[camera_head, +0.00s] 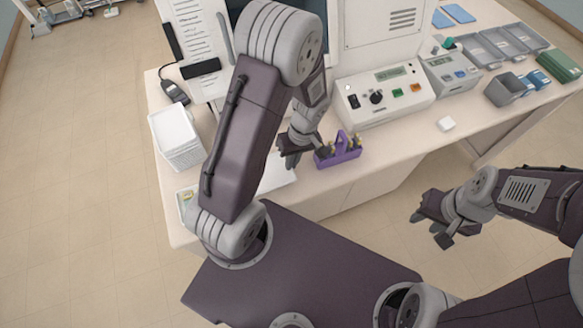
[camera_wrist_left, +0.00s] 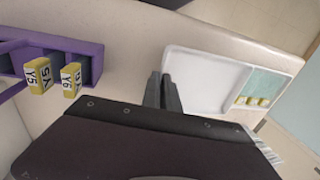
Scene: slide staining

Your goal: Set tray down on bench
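A white tray (camera_head: 276,176) lies low over the near part of the bench, partly hidden by my left arm in the head view. In the left wrist view the tray (camera_wrist_left: 205,82) has a shallow white basin and a teal section with several small yellow pieces. My left gripper (camera_head: 291,160) is at the tray's edge. In the wrist view its fingers (camera_wrist_left: 163,93) are close together, one on each side of the tray's rim. Whether the tray's underside touches the bench is hard to tell. My right gripper (camera_head: 428,228) is away from the bench, holding nothing visible; its finger gap is unclear.
A purple rack (camera_head: 338,156) with yellow-labelled pieces (camera_wrist_left: 71,74) stands beside my left gripper. A stack of white containers (camera_head: 178,140) is at the left. Instruments (camera_head: 384,93) stand behind.

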